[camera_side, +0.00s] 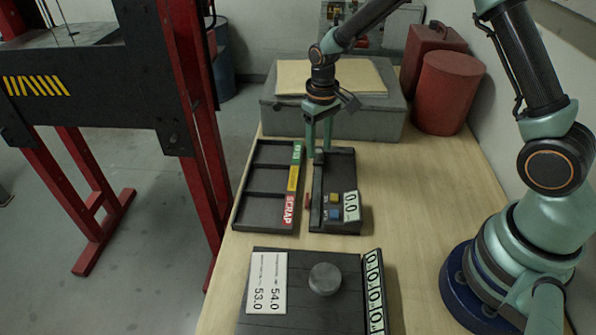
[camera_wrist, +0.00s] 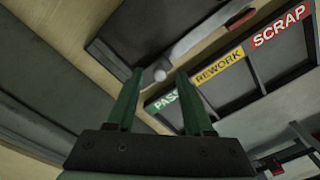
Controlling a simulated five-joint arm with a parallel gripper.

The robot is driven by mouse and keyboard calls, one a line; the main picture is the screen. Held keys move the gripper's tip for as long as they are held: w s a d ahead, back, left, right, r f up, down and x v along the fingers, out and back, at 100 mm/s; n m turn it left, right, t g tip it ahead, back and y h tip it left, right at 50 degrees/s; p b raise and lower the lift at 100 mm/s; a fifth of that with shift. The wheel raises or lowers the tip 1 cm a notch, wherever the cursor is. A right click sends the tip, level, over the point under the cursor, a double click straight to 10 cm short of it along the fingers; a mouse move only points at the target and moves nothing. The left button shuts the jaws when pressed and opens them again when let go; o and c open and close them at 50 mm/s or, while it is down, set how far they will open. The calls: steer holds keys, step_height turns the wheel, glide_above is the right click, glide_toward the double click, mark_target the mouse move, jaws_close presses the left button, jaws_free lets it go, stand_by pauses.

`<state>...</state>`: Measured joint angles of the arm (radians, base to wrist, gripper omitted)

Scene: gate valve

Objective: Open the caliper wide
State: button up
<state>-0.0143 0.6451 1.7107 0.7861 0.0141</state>
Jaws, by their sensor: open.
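The caliper (camera_side: 341,170) is a dark unit with a 0.0 display (camera_side: 350,206) and yellow and blue buttons, in the middle of the bench in the side view. In the wrist view its pale bar (camera_wrist: 196,37) runs across a dark base, with a small round silver knob (camera_wrist: 160,75) at its near end. My gripper (camera_side: 318,152) is down at the caliper's far end. In the wrist view its two green fingers (camera_wrist: 157,75) are apart, with the knob showing between their tips. I cannot tell whether either finger touches it.
A sorting tray (camera_side: 239,212) with PASS, REWORK and SCRAP labels lies close left of the caliper. A dark plate (camera_side: 320,312) with a grey disc (camera_side: 325,279), a number card (camera_side: 267,283) and a digit display stands in front. A grey box (camera_side: 283,119) stands behind; a red canister (camera_side: 447,92) is at back right.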

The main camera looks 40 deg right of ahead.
steer(key=shift+f, duration=0.3)
jaws_close()
steer(key=shift+r, duration=0.1)
stand_by(1.2)
